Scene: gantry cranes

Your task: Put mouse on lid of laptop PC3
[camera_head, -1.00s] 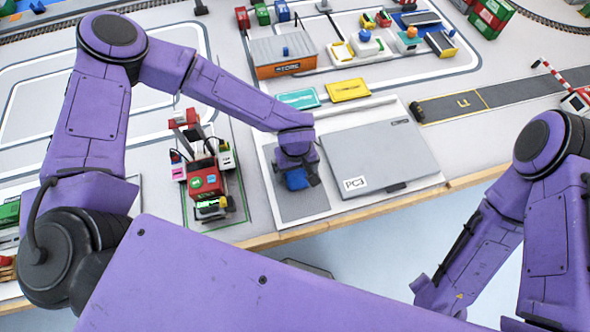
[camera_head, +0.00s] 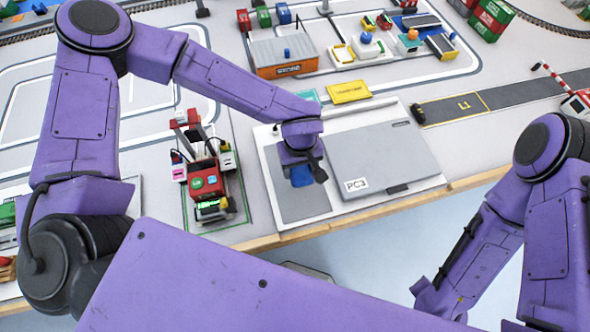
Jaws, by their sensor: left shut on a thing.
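The laptop PC3 (camera_head: 385,155) lies closed on a white board, its grey lid facing up with a PC3 label at its lower left corner. My left gripper (camera_head: 302,178) is just left of the laptop, over the dark grey mouse pad (camera_head: 296,208). It is shut on the blue mouse (camera_head: 301,176), which is mostly hidden by the gripper. I cannot tell exactly how high the mouse is above the pad. My right arm comes in at the right, off the table's front edge; its gripper is not in view.
A red crane model (camera_head: 205,178) stands left of the pad. A yellow plate (camera_head: 349,92) lies behind the laptop, with an orange-fronted building (camera_head: 285,58) farther back. The wooden table edge (camera_head: 440,192) runs close in front of the laptop. The lid is bare.

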